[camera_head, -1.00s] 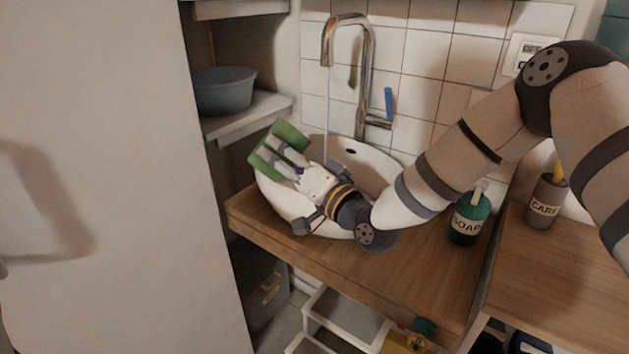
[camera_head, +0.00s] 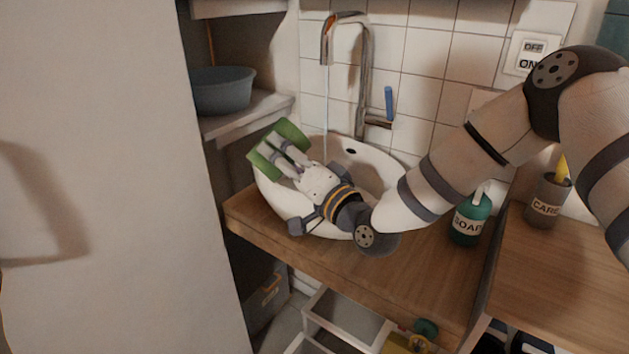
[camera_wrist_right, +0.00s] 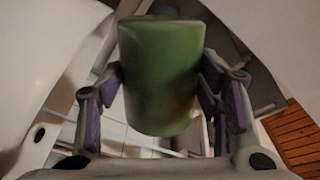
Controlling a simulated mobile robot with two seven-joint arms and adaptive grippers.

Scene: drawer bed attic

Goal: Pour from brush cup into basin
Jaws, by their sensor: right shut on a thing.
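My right gripper (camera_head: 282,156) is shut on a green cup (camera_head: 287,129), which I take to be the brush cup. It holds the cup tilted above the left part of the white basin (camera_head: 375,165). In the right wrist view the green cup (camera_wrist_right: 160,80) sits between the purple-padded fingers (camera_wrist_right: 160,100). I cannot see into the cup or tell whether anything is leaving it. The gripper and wrist hide much of the basin's inside. My left gripper is not in view.
A chrome tap (camera_head: 366,80) stands behind the basin, with a thin stream coming down. A green soap bottle (camera_head: 470,218) and a grey CARE cup (camera_head: 546,203) stand on the right. A blue-grey bowl (camera_head: 222,92) sits on the left shelf. Wooden counter (camera_head: 400,275) is clear in front.

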